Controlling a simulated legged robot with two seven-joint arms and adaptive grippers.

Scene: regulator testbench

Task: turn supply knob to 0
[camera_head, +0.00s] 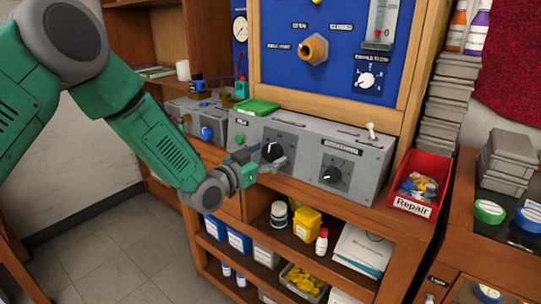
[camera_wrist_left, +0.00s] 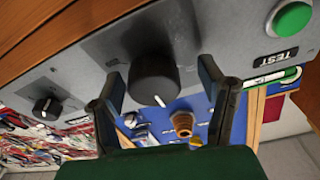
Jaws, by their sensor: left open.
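A grey control box (camera_head: 304,151) stands on the wooden bench and carries two black dial knobs. The near-left knob (camera_head: 272,151) is partly behind my left gripper (camera_head: 266,162). In the left wrist view this knob (camera_wrist_left: 154,78) lies between the two open fingers, with gaps on both sides and a white pointer mark visible. The second knob (camera_head: 332,174) is to the right on the same box; it also shows in the left wrist view (camera_wrist_left: 46,107). I cannot read which label belongs to which knob. My right gripper is not in view.
A green TEST button (camera_wrist_left: 291,19) sits beside the near knob. A toggle switch (camera_head: 371,131) stands up on the box's top. A red Repair bin (camera_head: 412,207) is to the right. A blue panel (camera_head: 290,75) with a brass fitting (camera_head: 314,49) rises behind.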

